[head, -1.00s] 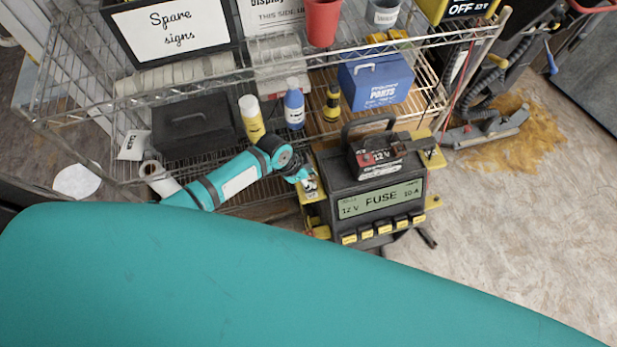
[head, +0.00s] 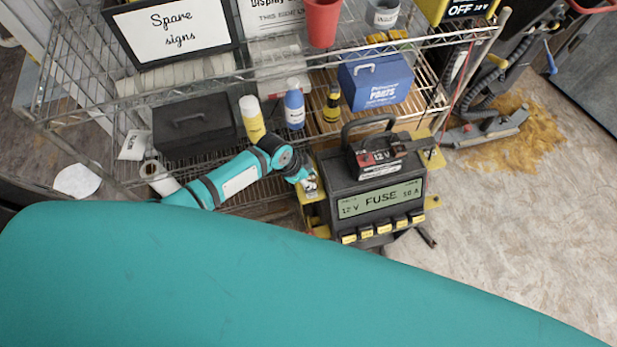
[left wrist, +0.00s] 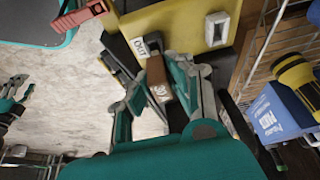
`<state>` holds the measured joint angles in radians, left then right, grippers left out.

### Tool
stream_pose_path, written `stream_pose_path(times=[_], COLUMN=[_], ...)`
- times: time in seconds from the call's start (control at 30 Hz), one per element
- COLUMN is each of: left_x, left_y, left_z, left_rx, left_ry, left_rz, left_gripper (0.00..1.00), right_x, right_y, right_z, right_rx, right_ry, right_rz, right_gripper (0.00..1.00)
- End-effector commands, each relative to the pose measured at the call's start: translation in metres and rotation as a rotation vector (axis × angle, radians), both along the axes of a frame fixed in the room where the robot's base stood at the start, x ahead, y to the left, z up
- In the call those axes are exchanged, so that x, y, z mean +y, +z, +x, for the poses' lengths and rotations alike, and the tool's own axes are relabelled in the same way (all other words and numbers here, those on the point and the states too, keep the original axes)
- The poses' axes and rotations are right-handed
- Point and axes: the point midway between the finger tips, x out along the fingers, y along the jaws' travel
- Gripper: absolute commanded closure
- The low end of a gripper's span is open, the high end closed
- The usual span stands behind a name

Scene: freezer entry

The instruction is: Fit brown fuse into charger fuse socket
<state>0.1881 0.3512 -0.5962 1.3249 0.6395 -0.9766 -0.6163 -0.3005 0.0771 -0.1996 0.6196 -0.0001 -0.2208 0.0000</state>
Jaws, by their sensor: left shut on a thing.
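The charger (head: 372,225) stands in the middle of the head view, its screen reading "12 V FUSE". My left gripper (head: 309,184) is at its left side, by a yellow side plate. In the left wrist view my left gripper (left wrist: 166,96) is shut on the brown fuse (left wrist: 155,70), which has pale markings. The fuse's far end is near an "OUT" label (left wrist: 139,47) by the yellow plate (left wrist: 180,32). A pale-framed slot (left wrist: 217,28), which looks like a socket, is to the right of the fuse, apart from it. A teal gripper, apparently my right (left wrist: 14,90), shows at the left edge.
A wire shelf (head: 270,135) stands behind the charger, with bottles (head: 294,105), a black box (head: 190,125) and a blue parts box (head: 375,82). Free floor (head: 510,230) lies to the right, with a brown stain farther back.

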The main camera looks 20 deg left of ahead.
Motion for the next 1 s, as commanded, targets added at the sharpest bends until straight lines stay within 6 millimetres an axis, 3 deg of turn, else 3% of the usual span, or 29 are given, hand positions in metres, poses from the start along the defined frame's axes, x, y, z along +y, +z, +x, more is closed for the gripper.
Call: stream_pose_path(times=[1.0], left_x=[0.000], left_y=[-0.010], left_z=[0.000], left_rx=[-0.001], left_ry=[0.000], left_rz=[-0.001], left_gripper=[1.00], right_x=[-0.003], right_y=[-0.006], right_z=[0.000], right_rx=[-0.001], right_ry=[0.002], right_rz=[-0.004], right_gripper=[0.60])
